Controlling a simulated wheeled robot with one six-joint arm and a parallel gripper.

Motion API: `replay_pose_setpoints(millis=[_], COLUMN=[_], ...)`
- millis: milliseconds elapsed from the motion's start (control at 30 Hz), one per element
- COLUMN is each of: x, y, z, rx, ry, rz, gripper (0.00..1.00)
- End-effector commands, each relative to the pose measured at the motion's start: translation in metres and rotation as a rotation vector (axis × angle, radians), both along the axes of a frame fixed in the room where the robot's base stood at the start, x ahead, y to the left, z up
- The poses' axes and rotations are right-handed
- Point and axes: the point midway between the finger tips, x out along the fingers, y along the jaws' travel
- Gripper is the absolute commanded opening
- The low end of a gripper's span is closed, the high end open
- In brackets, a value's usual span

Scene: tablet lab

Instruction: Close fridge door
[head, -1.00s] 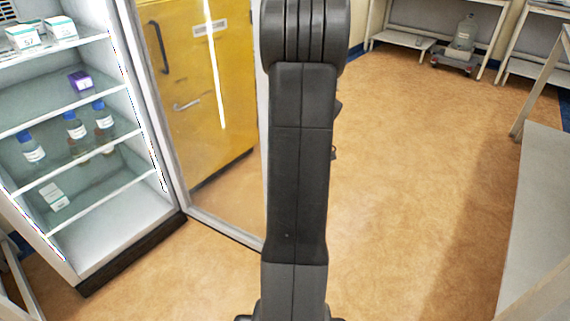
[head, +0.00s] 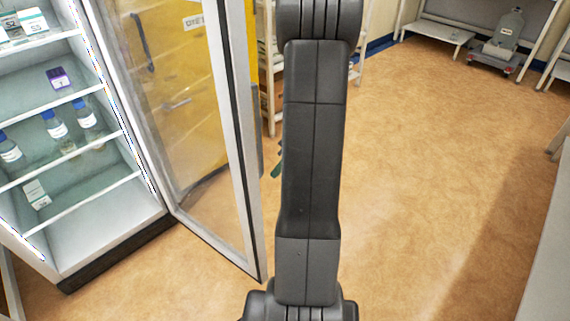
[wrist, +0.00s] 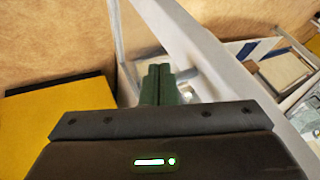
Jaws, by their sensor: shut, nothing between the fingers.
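The fridge (head: 112,228) stands open at the left in the head view. Its glass door, with a pale frame (head: 243,150), hangs from the cabinet's right side and stands swung out, its free edge just left of my arm. In the wrist view a long pale frame bar (wrist: 205,50), seemingly the door's, runs diagonally past my fingers. My gripper (wrist: 160,84) has dark green fingers, shut together and empty, close to this bar. I cannot tell whether they touch it. My arm hides most of the gripper in the head view.
Bottles (head: 55,125) and boxes stand on the fridge shelves. A yellow cabinet (head: 185,100) shows through the door glass. A bench (head: 550,250) stands at the right, and a wheeled cart with a container (head: 503,40) at the back. The floor right of my arm is clear.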

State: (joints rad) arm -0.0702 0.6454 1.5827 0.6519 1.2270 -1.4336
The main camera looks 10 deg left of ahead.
Motion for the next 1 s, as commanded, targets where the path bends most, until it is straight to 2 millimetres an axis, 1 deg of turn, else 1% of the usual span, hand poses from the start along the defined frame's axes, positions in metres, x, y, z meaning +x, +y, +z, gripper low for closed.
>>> replay_pose_setpoints(millis=[33, 67, 100, 200, 400, 833, 1000], x=[-0.003, -0.005, -0.012, -0.025, -0.037, -0.038, -0.040], y=[0.006, 0.009, 0.012, 0.019, 0.026, 0.027, 0.033], z=[-0.012, -0.016, -0.012, -0.011, -0.011, -0.010, -0.010], rx=[-0.001, -0.001, 0.000, 0.000, -0.001, -0.001, -0.001], ry=[0.003, 0.004, -0.001, 0.000, 0.000, 0.000, -0.001], rz=[0.003, 0.002, 0.002, 0.002, 0.001, -0.001, -0.020], gripper=[0.00, 0.00, 0.00, 0.00, 0.00, 0.00, 0.00])
